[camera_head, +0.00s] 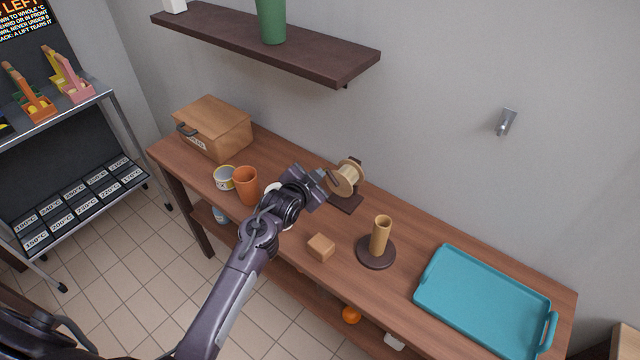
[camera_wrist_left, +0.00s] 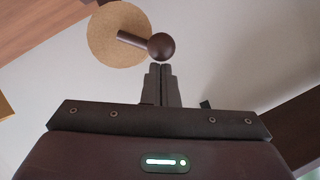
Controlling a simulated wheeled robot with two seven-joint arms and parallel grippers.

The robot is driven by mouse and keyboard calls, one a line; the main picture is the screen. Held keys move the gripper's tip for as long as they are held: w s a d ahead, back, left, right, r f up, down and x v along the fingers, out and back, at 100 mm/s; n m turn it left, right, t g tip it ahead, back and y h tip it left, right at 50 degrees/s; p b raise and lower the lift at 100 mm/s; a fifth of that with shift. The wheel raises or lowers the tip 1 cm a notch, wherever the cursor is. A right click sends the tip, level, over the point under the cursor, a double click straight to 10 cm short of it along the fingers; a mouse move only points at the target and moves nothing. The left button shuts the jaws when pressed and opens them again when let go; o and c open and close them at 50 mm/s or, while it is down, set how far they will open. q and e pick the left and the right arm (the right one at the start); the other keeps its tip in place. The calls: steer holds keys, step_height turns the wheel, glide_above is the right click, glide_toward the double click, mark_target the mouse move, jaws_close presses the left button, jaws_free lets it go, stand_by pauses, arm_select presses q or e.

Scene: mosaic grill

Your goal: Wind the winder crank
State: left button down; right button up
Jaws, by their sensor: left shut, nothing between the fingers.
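The winder (camera_head: 346,181) stands at the back of the wooden table, a pale spool on a dark base. In the left wrist view its round tan disc (camera_wrist_left: 105,40) shows, with a dark crank arm ending in a round brown knob (camera_wrist_left: 161,46). My left gripper (camera_head: 324,177) is beside the spool in the head view. In the left wrist view the shut fingertips (camera_wrist_left: 160,68) are just below the knob, with nothing between them. I cannot tell if they touch the knob. My right gripper is in neither view.
On the table are a wooden box (camera_head: 214,128), an orange cup (camera_head: 246,185), a tin (camera_head: 224,177), a small wooden block (camera_head: 321,247), an upright holder (camera_head: 380,240) and a teal tray (camera_head: 484,306). A dark shelf (camera_head: 270,46) hangs above on the wall.

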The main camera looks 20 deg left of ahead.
arm_select(q)
steer(key=a+f+n+h, duration=0.1)
steer(key=a+f+n, duration=0.1)
steer(key=w+a+f+n+g+h+p, duration=0.1)
steer(key=a+n+h, duration=0.1)
steer(key=shift+w+f+n+g+h, duration=0.2)
steer(key=shift+f+n+g+h, duration=0.1)
steer(key=shift+f+n, duration=0.1)
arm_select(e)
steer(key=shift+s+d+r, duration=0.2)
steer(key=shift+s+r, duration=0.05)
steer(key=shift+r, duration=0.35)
arm_select(q)
steer(key=shift+a, duration=0.1)
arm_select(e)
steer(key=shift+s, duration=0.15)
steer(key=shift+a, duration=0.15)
